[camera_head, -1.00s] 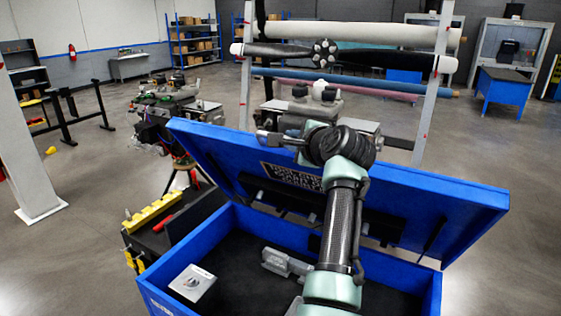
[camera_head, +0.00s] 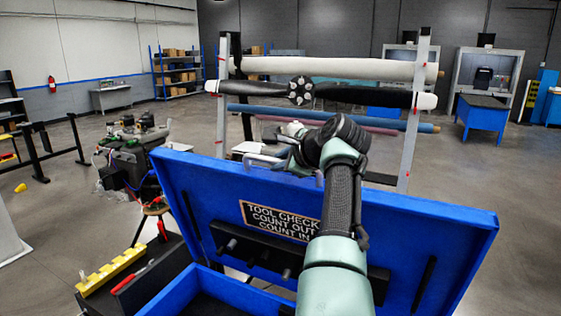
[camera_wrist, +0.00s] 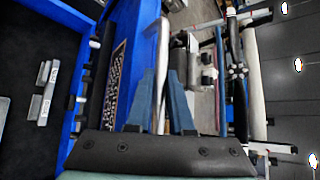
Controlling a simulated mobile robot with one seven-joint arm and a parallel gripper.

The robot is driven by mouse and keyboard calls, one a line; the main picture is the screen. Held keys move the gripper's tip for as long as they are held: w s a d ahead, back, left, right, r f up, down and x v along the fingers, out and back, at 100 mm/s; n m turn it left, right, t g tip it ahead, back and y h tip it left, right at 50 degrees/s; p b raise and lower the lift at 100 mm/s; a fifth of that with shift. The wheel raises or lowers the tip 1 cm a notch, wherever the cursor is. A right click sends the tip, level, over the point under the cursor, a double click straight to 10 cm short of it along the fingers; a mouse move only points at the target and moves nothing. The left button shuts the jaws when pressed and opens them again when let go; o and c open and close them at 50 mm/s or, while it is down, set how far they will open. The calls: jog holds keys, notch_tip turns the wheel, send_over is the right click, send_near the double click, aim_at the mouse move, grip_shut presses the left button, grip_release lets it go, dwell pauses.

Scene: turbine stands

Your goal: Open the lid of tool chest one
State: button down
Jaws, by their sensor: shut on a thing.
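The blue tool chest (camera_head: 228,290) stands in front of me. Its lid (camera_head: 195,195) is raised, and its inner face with a lettered sign is turned towards me. The lid also shows in the wrist view (camera_wrist: 145,40). My gripper (camera_head: 290,155) is at the lid's top edge, partly hidden by my wrist. In the wrist view its two blue fingers (camera_wrist: 160,85) are closed around a pale metal bar, the lid handle (camera_wrist: 162,45). The handle's end also shows beside my wrist in the head view (camera_head: 318,178).
Metal tools (camera_wrist: 45,90) lie on the chest's dark floor. A black bench with a yellow rack (camera_head: 110,272) stands at left. Behind the lid are an engine on a stand (camera_head: 135,150) and a propeller rack (camera_head: 222,110). Open floor lies to the right.

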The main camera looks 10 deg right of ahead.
jog(key=shift+f, duration=0.5)
jog(key=c, duration=1)
grip_release()
jog(key=shift+s, duration=0.1)
jog(key=shift+o, duration=0.9)
jog(key=shift+d+r, duration=0.1)
jog(key=shift+r, duration=0.05)
jog(key=shift+r+b, duration=0.2)
jog(key=shift+b, duration=0.1)
jog(key=b+v, duration=0.7)
jog(key=v, duration=0.5)
jog(key=shift+s+d+r+b, duration=0.15)
jog(key=shift+s+r+b, duration=0.05)
jog(key=shift+s+b, duration=0.1)
